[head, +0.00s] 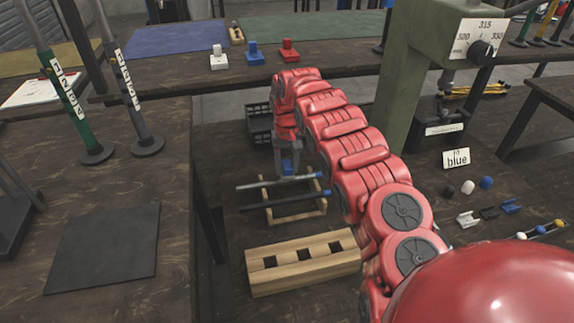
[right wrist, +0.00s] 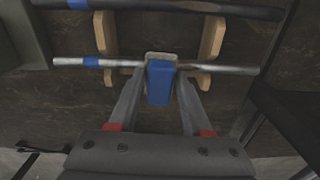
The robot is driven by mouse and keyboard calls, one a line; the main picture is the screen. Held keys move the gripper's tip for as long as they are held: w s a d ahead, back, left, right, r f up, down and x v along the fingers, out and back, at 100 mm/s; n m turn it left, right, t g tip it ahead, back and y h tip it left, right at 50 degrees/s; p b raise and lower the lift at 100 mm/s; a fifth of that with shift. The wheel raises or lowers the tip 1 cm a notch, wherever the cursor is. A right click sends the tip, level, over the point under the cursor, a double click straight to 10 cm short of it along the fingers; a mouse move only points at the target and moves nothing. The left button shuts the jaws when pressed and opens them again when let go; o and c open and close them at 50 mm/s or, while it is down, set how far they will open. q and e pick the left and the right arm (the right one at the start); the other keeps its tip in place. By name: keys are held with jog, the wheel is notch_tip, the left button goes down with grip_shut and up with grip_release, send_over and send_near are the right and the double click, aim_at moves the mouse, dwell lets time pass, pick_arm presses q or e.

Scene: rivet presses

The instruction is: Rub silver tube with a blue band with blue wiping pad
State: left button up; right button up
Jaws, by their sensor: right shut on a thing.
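The silver tube with a blue band (head: 262,183) lies across a small wooden rack (head: 293,217). In the right wrist view the tube (right wrist: 120,63) runs across the picture, with its blue band (right wrist: 91,61) left of my gripper. My right gripper (head: 287,174) reaches down from above and is shut on the blue wiping pad (head: 288,166). The pad (right wrist: 160,84) is at the middle of the tube, between the rack's two supports, and hides part of it. I cannot tell whether it touches the tube. My left gripper is not in view.
A dark tube (head: 280,202) lies parallel on the same rack. A wooden block with square holes (head: 303,262) stands in front. A "blue" card (head: 456,158) and small parts lie to the right.

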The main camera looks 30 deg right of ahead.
jog(key=shift+f, duration=0.9)
